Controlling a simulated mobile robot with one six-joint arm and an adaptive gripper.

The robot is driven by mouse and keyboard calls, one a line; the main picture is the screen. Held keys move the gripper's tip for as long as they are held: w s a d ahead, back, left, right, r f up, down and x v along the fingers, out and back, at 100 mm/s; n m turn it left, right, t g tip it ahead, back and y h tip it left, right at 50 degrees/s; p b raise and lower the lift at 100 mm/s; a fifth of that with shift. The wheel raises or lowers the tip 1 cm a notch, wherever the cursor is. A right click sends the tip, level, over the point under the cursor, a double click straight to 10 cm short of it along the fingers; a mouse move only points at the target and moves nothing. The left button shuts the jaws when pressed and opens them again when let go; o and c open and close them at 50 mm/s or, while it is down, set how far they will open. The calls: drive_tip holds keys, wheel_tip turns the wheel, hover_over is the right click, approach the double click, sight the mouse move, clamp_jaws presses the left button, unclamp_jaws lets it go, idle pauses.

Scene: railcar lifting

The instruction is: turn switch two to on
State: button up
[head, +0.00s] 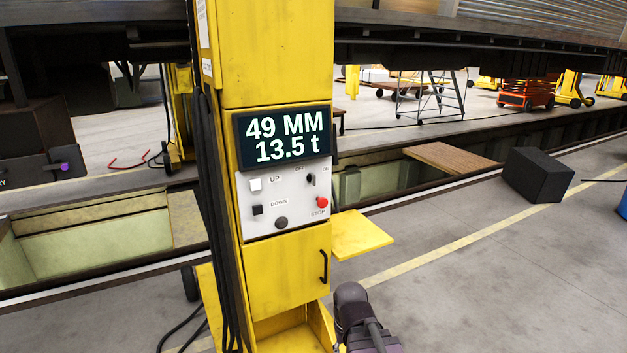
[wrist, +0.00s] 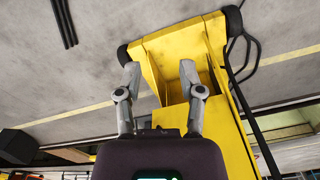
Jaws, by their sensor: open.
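A yellow lifting column (head: 275,55) stands in the middle of the head view. Its grey control panel (head: 262,225) has a small dark switch (head: 311,180) at upper right, between tiny OFF and ON labels. Its exact setting is too small to tell. No mark reading "two" is visible. A white UP button (head: 255,184), a black DOWN button (head: 258,210), a round dark knob (head: 281,223) and a red STOP button (head: 322,202) share the panel. My gripper (wrist: 159,72) is open and empty in the wrist view, over the yellow column's lower part, away from the panel.
A display (head: 285,138) above the panel reads 49 MM and 13.5 t. A yellow shelf (head: 361,234) juts out right of the column. A cabinet door (head: 290,270) with a black handle is below the panel. Black cables (head: 212,200) run down the left side. A black box (head: 538,174) stands at right.

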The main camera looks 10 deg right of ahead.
drive_tip(key=shift+a, duration=0.15)
drive_tip(key=shift+w, duration=0.1)
drive_tip(key=w+a+r+n+t+y+p, duration=0.35)
drive_tip(key=w+r, duration=0.35)
drive_tip(key=w, duration=0.3)
drive_tip(key=w+a+r+n+t+y+p, duration=0.2)
drive_tip(key=w+a+r+t+y, duration=0.25)
drive_tip(key=w, duration=0.45)
drive_tip(key=w+d+r+m+t+h+p, duration=0.1)
drive_tip(key=w+d+r+t, duration=0.3)
drive_tip(key=r, duration=0.4)
drive_tip(key=w+d+r+m+t+h+p, duration=0.1)
drive_tip(key=w+d+r+t+p, duration=0.1)
drive_tip(key=w+d+r+t, duration=0.3)
drive_tip(key=w+d+r, duration=0.2)
drive_tip(key=w+r, duration=0.1)
drive_tip(key=w, duration=0.1)
drive_tip(key=shift+d, duration=0.3)
drive_tip(key=shift+w+a, duration=0.1)
